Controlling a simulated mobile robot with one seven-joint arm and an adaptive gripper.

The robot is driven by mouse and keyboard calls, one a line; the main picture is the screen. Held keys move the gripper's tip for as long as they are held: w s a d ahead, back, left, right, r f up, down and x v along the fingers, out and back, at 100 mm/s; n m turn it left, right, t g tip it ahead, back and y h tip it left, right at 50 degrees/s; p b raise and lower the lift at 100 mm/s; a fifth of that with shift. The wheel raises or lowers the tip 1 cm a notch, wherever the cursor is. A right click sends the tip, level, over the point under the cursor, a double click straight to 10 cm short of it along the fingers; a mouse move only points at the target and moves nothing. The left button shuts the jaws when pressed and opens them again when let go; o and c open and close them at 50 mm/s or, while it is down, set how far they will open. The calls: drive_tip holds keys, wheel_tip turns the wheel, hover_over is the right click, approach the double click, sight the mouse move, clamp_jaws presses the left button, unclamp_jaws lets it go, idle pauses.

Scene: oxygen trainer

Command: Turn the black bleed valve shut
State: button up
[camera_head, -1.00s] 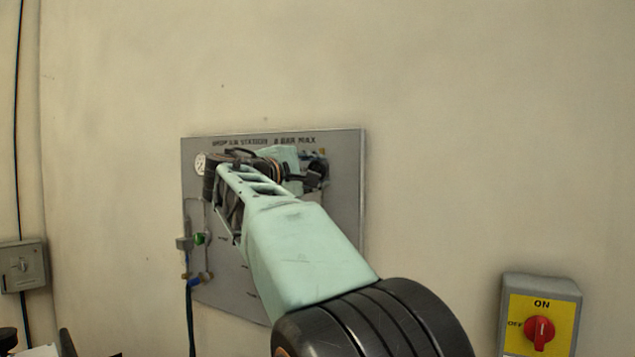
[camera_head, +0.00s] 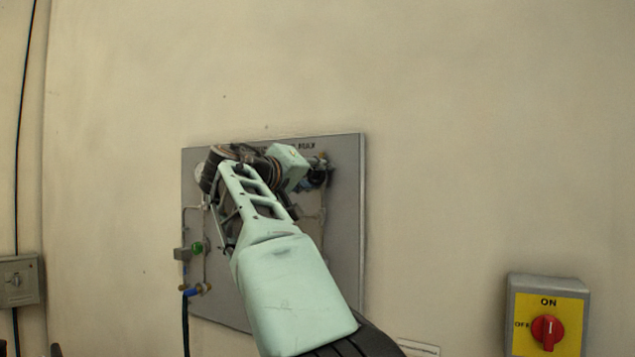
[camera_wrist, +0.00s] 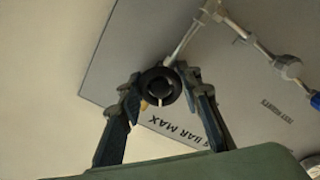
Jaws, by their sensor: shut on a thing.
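The black bleed valve (camera_wrist: 158,87) shows in the wrist view as a round dark knob with a pale mark across its face, at the end of a metal pipe. My gripper (camera_wrist: 160,92) has one finger on each side of the knob and is shut on it. In the head view my gripper (camera_head: 308,178) is at the upper right of the grey panel (camera_head: 342,245). There the fingers and the knob are dark, small and partly covered by my arm, so the contact is clearer in the wrist view.
On the panel's left are a green knob (camera_head: 197,247) and a blue handle (camera_head: 191,292) with a dark hose below. A red switch on a yellow plate (camera_head: 547,331) is on the wall at lower right. A grey switch box (camera_head: 18,279) is at the left edge. The wall above is bare.

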drive_tip(key=m+b, duration=0.1)
drive_tip(key=m, duration=0.5)
drive_tip(key=shift+m, duration=0.3)
idle(0.4)
drive_tip(key=o, duration=1.2)
drive_tip(key=shift+s+a, duration=0.1)
drive_tip(key=v, duration=1.1)
drive_tip(key=shift+s+a, duration=0.15)
drive_tip(key=shift+s, duration=0.2)
